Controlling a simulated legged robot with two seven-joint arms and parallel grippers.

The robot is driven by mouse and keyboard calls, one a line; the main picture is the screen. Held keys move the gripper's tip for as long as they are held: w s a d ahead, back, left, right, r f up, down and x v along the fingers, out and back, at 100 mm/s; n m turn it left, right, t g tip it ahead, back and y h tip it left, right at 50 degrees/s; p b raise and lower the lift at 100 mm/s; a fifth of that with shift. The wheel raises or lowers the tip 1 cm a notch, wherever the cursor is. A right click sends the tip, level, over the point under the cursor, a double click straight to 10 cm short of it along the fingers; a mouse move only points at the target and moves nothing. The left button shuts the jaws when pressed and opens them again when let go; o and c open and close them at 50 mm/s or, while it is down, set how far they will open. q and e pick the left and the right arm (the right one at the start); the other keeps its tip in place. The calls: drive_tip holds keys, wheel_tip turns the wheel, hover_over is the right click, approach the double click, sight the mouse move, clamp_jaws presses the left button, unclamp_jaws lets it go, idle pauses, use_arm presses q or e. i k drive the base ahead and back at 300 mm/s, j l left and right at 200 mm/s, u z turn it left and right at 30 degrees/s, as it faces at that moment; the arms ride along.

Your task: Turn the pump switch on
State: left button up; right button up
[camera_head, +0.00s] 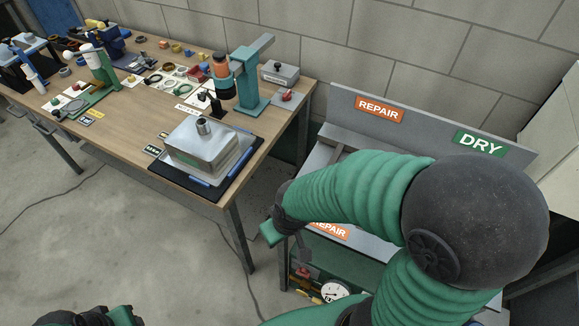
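No part is clearly labelled as the pump switch. A small grey box with a dark knob (279,73) sits at the bench's back right corner. A red knob on a plate (288,97) is just in front of it. My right arm reaches in from the right, and its gripper (284,240) points down beside the bench's right end, apart from both knobs. Its fingers are partly hidden and small, so its opening is unclear. My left gripper (90,317) shows only in part at the bottom left edge; its fingertips are out of frame.
The wooden bench (120,140) holds a metal box (203,145) on a dark tray, a teal press stand (249,85) and several small parts. A grey rack with REPAIR (379,109) and DRY (480,144) signs stands right. A round gauge (335,291) sits low, partly behind my arm.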

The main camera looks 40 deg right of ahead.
sight(303, 273)
drive_tip(key=k+z, duration=0.2)
drive_tip(key=z, duration=0.15)
drive_tip(key=k+z, duration=0.15)
drive_tip(key=z, duration=0.2)
drive_tip(key=k+l+z, duration=0.1)
drive_tip(key=z, duration=0.25)
drive_tip(key=k, duration=0.05)
